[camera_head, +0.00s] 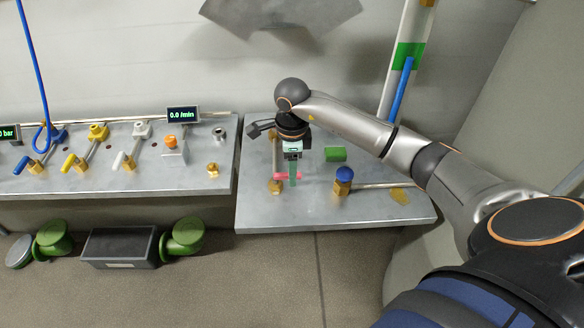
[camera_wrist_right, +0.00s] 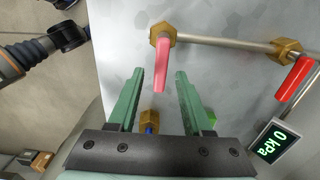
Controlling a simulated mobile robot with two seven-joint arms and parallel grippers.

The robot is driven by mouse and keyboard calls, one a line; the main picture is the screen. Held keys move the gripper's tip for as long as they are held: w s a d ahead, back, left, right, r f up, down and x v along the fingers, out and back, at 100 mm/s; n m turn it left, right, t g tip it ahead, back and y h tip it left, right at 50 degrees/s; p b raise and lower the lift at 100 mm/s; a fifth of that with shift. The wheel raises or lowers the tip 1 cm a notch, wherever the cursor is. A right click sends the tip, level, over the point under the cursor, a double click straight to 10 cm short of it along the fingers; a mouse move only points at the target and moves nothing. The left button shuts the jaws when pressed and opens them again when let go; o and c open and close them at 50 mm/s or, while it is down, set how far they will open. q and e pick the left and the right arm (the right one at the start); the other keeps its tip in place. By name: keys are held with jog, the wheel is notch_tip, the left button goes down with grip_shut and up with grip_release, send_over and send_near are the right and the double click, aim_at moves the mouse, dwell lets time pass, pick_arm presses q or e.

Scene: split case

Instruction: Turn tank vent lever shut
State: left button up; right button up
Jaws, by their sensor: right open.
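A pink lever (camera_wrist_right: 164,68) sits on a brass valve body (camera_wrist_right: 160,33) on the right-hand metal bench; no label on it is readable. It also shows in the head view (camera_head: 283,177), partly behind my right gripper. My right gripper (camera_wrist_right: 159,73) is open, its two green fingers apart. In the wrist view the lever's free end lies between the fingertips; I cannot tell whether they touch it. In the head view the right gripper (camera_head: 293,178) points down over the lever. A second lever, red (camera_wrist_right: 296,80), sits beside another brass fitting (camera_wrist_right: 286,49). My left gripper is not in view.
A blue-capped brass fitting (camera_head: 344,175) and a green block (camera_head: 335,154) are right of the gripper. A display (camera_wrist_right: 274,140) reads 0 kPa. The left bench (camera_head: 120,180) carries several valves. Green reels (camera_head: 53,238) and a dark bin (camera_head: 118,245) lie below.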

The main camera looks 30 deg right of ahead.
jog(key=shift+c, duration=0.2)
grip_shut()
jog(key=shift+s+m, duration=0.1)
jog(key=shift+m, duration=0.3)
jog(key=m, duration=0.1)
jog(key=s+a+m, duration=0.1)
jog(key=m, duration=0.1)
jog(key=shift+m+p, duration=0.3)
jog(key=shift+p, duration=0.05)
jog(key=m, duration=0.1)
jog(key=a+m, duration=0.1)
jog(key=m, duration=0.2)
jog(key=shift+s+a+m, duration=0.3)
jog(key=shift+s, duration=0.05)
jog(key=m, duration=0.1)
jog(key=a+m, duration=0.1)
jog(key=m, duration=0.1)
jog(key=m+p, duration=0.1)
jog(key=shift+a, duration=0.35)
jog(key=shift+w+a+m, duration=0.1)
jog(key=shift+a+m, duration=0.15)
jog(key=shift+m, duration=0.6)
jog(key=shift+w+a+m, duration=0.1)
jog(key=shift+a+m, duration=0.2)
jog(key=shift+m, duration=0.6)
jog(key=shift+w+a+m, duration=0.1)
jog(key=shift+a+m, duration=0.15)
jog(key=shift+m, duration=0.6)
